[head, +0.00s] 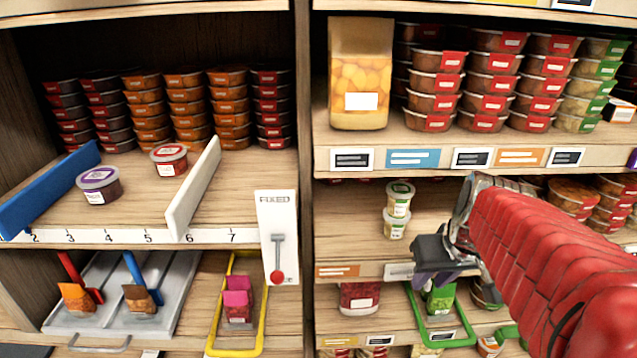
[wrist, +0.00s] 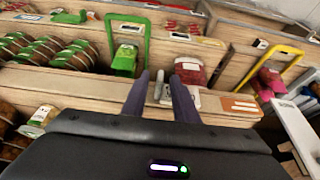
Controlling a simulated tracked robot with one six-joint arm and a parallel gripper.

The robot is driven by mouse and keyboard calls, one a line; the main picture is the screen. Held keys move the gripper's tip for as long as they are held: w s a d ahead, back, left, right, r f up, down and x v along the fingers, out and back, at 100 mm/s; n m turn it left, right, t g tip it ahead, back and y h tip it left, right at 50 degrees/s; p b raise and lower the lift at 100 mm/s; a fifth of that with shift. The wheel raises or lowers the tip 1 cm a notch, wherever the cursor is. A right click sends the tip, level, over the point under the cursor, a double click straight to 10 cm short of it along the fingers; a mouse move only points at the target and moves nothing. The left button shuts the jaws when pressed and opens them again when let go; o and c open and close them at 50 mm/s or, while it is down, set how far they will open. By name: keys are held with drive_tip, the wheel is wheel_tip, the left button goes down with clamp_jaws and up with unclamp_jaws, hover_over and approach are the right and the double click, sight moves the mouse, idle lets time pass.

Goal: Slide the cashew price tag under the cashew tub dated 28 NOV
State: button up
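Two small pale tubs with light lids, an upper one (head: 398,199) and a lower one (head: 396,225), stand stacked on the middle right shelf. Their labels and dates are too small to read, so I cannot tell which is the 28 NOV cashew tub. A whitish price tag (head: 398,270) is on that shelf's front edge, below the stack; its print is unreadable. My gripper (head: 432,282) is in front of this edge, right of the tag. In the wrist view its two dark fingers (wrist: 161,80) are apart, with pale tag pieces on the edge between and beside them. No held object shows.
An orange tag (head: 338,270) lies left along the edge; it also shows in the wrist view (wrist: 240,104). A green-framed holder (head: 440,310) and a red-filled tub (head: 360,297) are below. My red arm covers much of the right shelf. Stacked tubs (head: 575,195) stand at far right.

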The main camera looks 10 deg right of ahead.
drive_tip(key=shift+s+r, duration=0.15)
drive_tip(key=shift+r, duration=0.35)
drive_tip(key=v, duration=1.2)
drive_tip(key=shift+s+r, duration=0.2)
drive_tip(key=shift+r, duration=0.1)
drive_tip(key=shift+w, duration=0.1)
